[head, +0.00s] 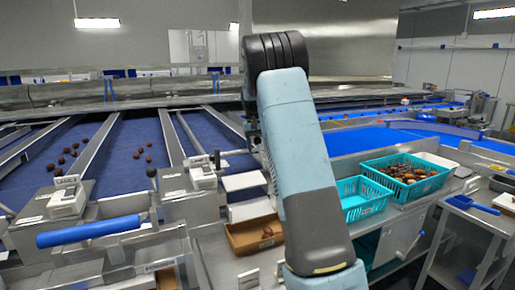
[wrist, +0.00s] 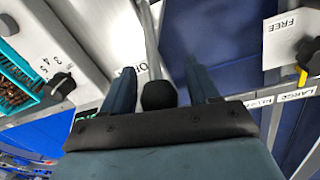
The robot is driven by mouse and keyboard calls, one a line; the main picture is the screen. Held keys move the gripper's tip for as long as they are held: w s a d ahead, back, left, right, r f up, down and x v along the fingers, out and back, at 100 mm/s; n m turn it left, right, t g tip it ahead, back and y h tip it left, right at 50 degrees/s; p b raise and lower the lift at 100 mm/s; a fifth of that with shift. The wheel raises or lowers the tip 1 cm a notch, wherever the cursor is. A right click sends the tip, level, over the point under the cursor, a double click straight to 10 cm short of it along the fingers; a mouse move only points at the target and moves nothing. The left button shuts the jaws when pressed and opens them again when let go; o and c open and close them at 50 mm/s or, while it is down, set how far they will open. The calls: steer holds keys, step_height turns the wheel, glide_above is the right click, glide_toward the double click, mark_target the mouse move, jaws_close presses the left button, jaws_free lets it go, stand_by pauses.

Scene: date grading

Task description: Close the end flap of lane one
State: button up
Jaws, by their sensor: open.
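In the wrist view, my gripper (wrist: 159,67) is open, one dark finger on each side of a round black knob (wrist: 158,95). The knob is at the end of a grey metal rod (wrist: 151,45); I cannot tell whether the fingers touch it. No label reading lane one is legible, so I cannot tell which flap the knob belongs to. In the head view my arm hides my gripper. Blue lanes (head: 134,140) with several dark dates end at metal units with white boxes (head: 67,197) and black knobs.
A teal basket of dates (head: 411,166) and a second teal basket (head: 357,205) stand right of my arm. A brown tray (head: 246,237) lies beside it. A blue cylinder (head: 93,231) juts out at left. A "FREE" label (wrist: 285,38) shows in the wrist view.

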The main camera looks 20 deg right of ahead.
steer(key=shift+c, duration=0.3)
jaws_close()
stand_by(0.3)
